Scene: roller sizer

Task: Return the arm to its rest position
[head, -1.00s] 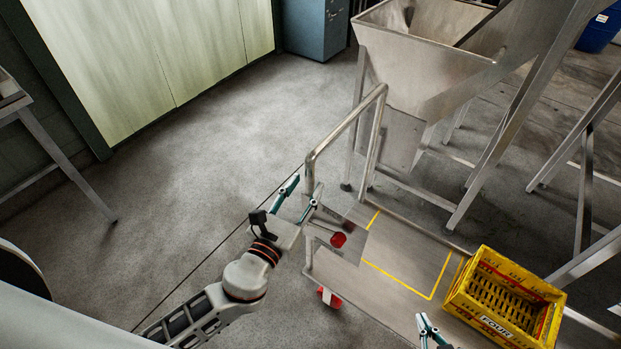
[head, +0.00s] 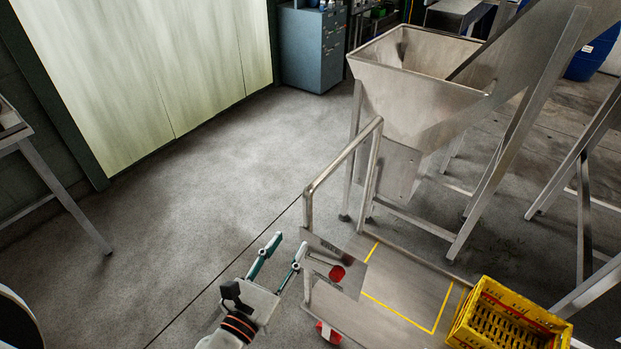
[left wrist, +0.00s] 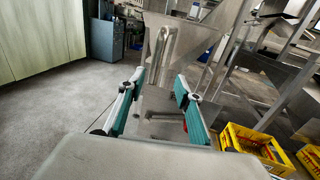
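My left gripper (head: 288,246) is in the lower middle of the head view, left of the cart's handle end. Its two teal-backed fingers are spread apart with nothing between them. In the left wrist view the same gripper (left wrist: 160,80) shows both fingers apart and empty, pointing toward the cart and hopper. The left arm comes up from the bottom edge, and most of it is out of the picture. My right gripper is in neither view.
A metal cart (head: 395,290) with a yellow-taped rectangle stands close right of the gripper. It bears a grey plate with a red round part (head: 337,273) and a yellow crate (head: 525,302). A steel hopper (head: 415,100) stands behind. The floor (head: 190,210) to the left is clear.

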